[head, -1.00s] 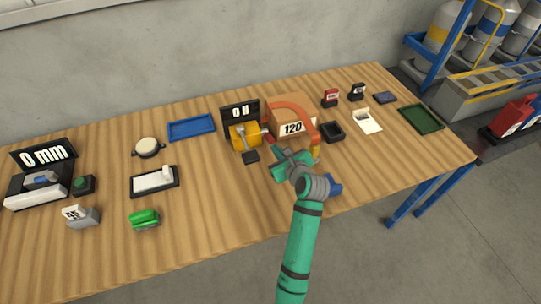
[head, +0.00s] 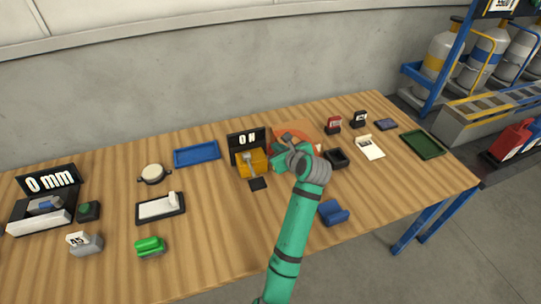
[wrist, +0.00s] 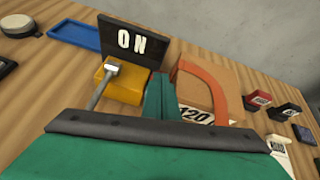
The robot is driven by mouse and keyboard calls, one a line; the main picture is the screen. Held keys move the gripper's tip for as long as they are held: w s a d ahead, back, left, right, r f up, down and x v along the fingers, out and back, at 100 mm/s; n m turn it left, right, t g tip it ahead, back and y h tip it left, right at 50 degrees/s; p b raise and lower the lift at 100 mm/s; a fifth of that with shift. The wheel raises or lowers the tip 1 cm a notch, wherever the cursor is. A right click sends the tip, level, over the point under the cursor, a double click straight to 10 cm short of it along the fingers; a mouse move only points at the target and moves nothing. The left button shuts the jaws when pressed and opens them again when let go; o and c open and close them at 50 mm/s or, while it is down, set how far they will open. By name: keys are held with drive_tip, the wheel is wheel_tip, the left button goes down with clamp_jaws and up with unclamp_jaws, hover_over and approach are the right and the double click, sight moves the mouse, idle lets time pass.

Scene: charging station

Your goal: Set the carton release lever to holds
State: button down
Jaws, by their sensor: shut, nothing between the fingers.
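A yellow block (wrist: 125,85) stands in front of a black sign (wrist: 131,42) showing a 0 and an N. The block also shows in the head view (head: 252,161). The brown carton (wrist: 203,89), labelled 120, is just right of it, with an orange curved bar (wrist: 215,84) over it. My gripper (wrist: 160,82) is shut and empty, between the yellow block and the carton. In the head view my wrist hides much of the carton.
A black tray (head: 337,159) and a blue object (head: 333,212) are to the right of my arm. A blue tray (head: 196,154) is at the left. The table between blue tray and front edge is partly clear.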

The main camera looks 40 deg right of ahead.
drive_tip(key=shift+w+r, duration=0.5)
drive_tip(key=shift+w, duration=0.1)
drive_tip(key=shift+w+a+r, duration=0.1)
drive_tip(key=shift+w, duration=0.05)
drive_tip(key=s+r, duration=0.4)
drive_tip(key=r, duration=0.4)
drive_tip(key=shift+r, duration=0.35)
drive_tip(key=shift+w, duration=0.1)
